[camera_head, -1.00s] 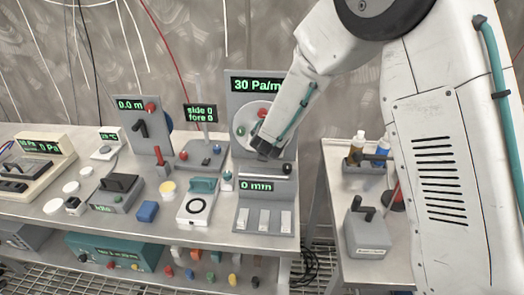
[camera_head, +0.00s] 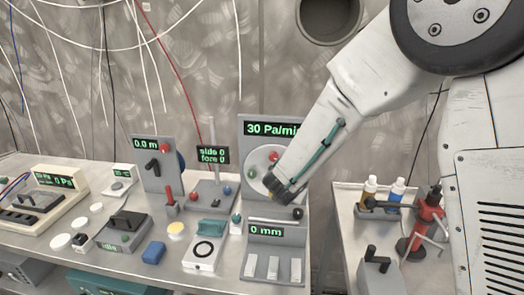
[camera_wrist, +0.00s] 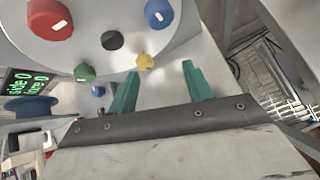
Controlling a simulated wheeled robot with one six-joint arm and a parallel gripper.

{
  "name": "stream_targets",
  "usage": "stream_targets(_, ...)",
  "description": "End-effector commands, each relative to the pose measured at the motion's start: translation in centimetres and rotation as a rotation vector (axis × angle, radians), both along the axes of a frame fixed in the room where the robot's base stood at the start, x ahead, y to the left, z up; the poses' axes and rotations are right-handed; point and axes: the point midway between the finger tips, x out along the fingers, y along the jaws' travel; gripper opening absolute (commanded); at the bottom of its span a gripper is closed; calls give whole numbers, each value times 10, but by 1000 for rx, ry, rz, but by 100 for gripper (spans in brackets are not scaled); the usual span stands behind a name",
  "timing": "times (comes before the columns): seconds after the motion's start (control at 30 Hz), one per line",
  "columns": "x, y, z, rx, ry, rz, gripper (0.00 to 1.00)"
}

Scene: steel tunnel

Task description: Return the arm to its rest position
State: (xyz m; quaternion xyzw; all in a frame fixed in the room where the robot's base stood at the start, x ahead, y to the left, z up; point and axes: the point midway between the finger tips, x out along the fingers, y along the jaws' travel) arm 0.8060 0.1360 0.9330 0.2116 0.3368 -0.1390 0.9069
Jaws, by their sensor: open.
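My arm comes in from the upper right in the head view and reaches down to the left. My gripper (camera_head: 283,193) is in front of the round dial plate of the grey panel with the "30 Pa/min" display (camera_head: 272,129). In the wrist view the two teal fingers of my gripper (camera_wrist: 157,88) stand apart with nothing between them. Beyond them is the pale round plate (camera_wrist: 130,52) with a red knob (camera_wrist: 48,18), a blue knob (camera_wrist: 158,13), a green knob (camera_wrist: 85,73) and a yellow knob (camera_wrist: 145,62). I cannot tell whether a fingertip touches the plate.
Below my gripper stands a grey block with a "0 mm" display (camera_head: 278,233). A "side 0 fore 0" stand (camera_head: 212,157) and a "0.0 m" panel (camera_head: 155,160) are to the left. A side bench at right holds bottles (camera_head: 397,190) and a red stand (camera_head: 428,215).

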Motion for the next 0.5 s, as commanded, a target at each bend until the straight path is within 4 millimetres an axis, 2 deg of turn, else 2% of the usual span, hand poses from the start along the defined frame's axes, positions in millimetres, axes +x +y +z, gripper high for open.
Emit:
stream_targets(0.07,-12,-26,8,61,-21,-196,50)
stream_targets(0.17,-39,-75,34,166,-70,-524,50)
stream_targets(0.27,-81,-124,62,280,-113,-871,50)
stream_targets(0.3,-102,-141,71,325,-123,-1008,50)
stream_targets(0.37,-137,-162,84,396,-132,-1212,50)
stream_targets(0.4,-160,-173,92,442,-132,-1339,50)
stream_targets(0.5,-218,-188,105,555,-111,-1634,50)
